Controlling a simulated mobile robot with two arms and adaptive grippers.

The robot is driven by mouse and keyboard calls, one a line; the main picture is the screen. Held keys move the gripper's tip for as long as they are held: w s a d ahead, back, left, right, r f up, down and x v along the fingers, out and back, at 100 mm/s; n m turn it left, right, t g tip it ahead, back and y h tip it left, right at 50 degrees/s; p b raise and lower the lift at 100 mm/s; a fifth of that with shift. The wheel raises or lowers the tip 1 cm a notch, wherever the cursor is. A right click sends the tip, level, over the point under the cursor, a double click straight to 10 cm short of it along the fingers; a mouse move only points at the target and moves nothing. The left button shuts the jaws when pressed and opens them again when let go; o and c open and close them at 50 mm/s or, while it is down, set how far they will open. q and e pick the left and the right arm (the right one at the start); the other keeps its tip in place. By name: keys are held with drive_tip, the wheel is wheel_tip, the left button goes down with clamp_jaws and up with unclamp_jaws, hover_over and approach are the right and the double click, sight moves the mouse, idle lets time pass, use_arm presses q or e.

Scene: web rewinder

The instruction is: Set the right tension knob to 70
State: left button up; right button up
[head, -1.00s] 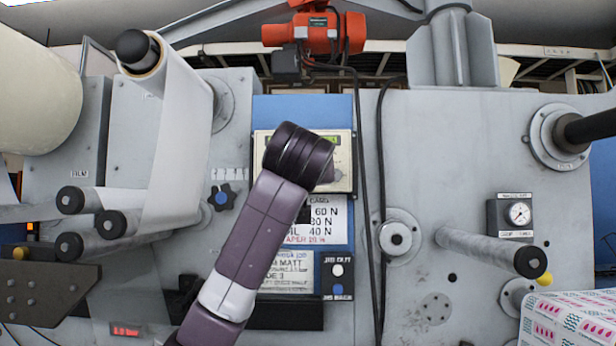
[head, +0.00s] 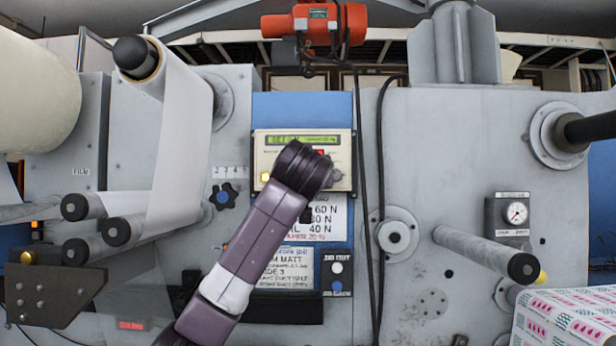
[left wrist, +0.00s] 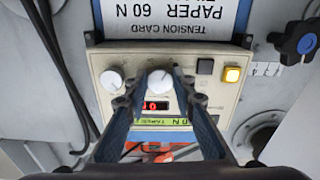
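The cream tension panel (head: 262,150) is on the machine front, with a green display (head: 303,140) along its top. The right tension knob (head: 336,175) shows at the panel's lower right; in the upside-down left wrist view it is the white knob on the left (left wrist: 111,81). A second white knob (left wrist: 160,80) is beside it. My left gripper (left wrist: 160,88) is open, with its fingers on either side of that second knob in the picture; contact cannot be told. In the head view my wrist hides the fingers and part of the panel. My right gripper is not in view.
Black cables (head: 366,200) hang just right of the panel.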

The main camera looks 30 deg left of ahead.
use_arm(q)
clamp_jaws()
drive_tip(key=shift+r+m, duration=0.1)
drive_tip(key=shift+m, duration=17.4)
drive_tip(key=o, duration=0.7)
unclamp_jaws()
